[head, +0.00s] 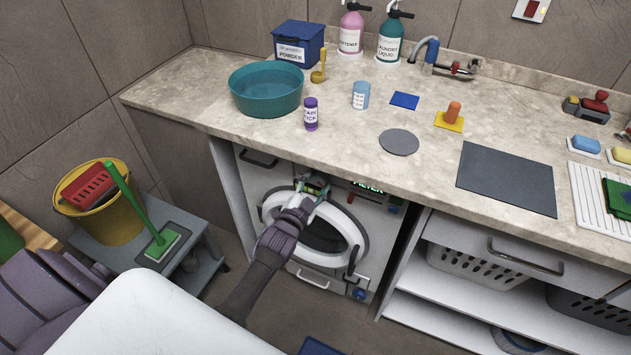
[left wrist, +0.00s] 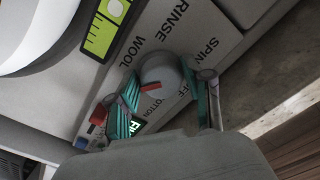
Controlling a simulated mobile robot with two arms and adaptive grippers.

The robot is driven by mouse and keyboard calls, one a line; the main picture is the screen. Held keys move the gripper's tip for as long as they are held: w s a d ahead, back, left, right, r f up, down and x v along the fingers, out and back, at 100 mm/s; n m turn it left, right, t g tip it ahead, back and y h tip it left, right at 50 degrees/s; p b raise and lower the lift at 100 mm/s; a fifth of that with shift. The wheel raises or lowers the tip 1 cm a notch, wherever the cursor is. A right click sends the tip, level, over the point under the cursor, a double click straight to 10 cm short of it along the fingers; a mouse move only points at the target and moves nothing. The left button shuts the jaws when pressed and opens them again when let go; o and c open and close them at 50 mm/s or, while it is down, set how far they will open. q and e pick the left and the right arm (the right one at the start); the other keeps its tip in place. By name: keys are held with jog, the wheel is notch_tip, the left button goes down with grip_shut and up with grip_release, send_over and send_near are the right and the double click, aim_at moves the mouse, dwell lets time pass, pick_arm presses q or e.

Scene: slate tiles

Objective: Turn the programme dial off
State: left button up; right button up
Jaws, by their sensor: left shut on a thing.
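The programme dial (left wrist: 160,72) is a round grey knob with a red pointer mark, on the washing machine's front panel. In the left wrist view the labels RINSE, SPIN, WOOL, COTTON and a partly hidden OFF surround it. I cannot tell for certain which label the red mark points at. My left gripper (left wrist: 161,103) has its teal-padded fingers on either side of the dial and is shut on it. In the head view the left gripper (head: 313,188) reaches the panel of the washing machine (head: 275,178) and hides the dial. My right gripper is not in view.
The counter (head: 330,150) overhangs just above the machine. The round door (head: 350,235) is below the gripper. A grey stool (head: 195,275) with a yellow bucket (head: 118,220) and green brush (head: 160,245) stands left. An open shelf unit (head: 430,285) with baskets is right.

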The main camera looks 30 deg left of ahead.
pick_arm(q)
jog(key=n+p, duration=0.1)
jog(key=n, duration=0.5)
jog(key=shift+d+f, duration=0.1)
jog(key=n, duration=0.4)
jog(key=shift+d, duration=0.1)
jog(key=n, duration=0.2)
jog(key=shift+n, duration=0.4)
jog(key=n, duration=0.2)
jog(key=shift+d+n, duration=0.1)
jog(key=shift+n, duration=0.2)
jog(key=n+b, duration=0.1)
jog(key=n, duration=0.2)
jog(key=shift+n, duration=0.4)
jog(key=n+b, duration=0.1)
jog(key=n, duration=0.2)
jog(key=shift+d, duration=0.1)
jog(key=shift+r+n+b, duration=0.2)
jog(key=shift+n+b, duration=0.25)
jog(key=shift+n, duration=1.15)
jog(key=o, duration=1.2)
jog(key=shift+r, duration=0.1)
jog(key=shift+c, duration=0.2)
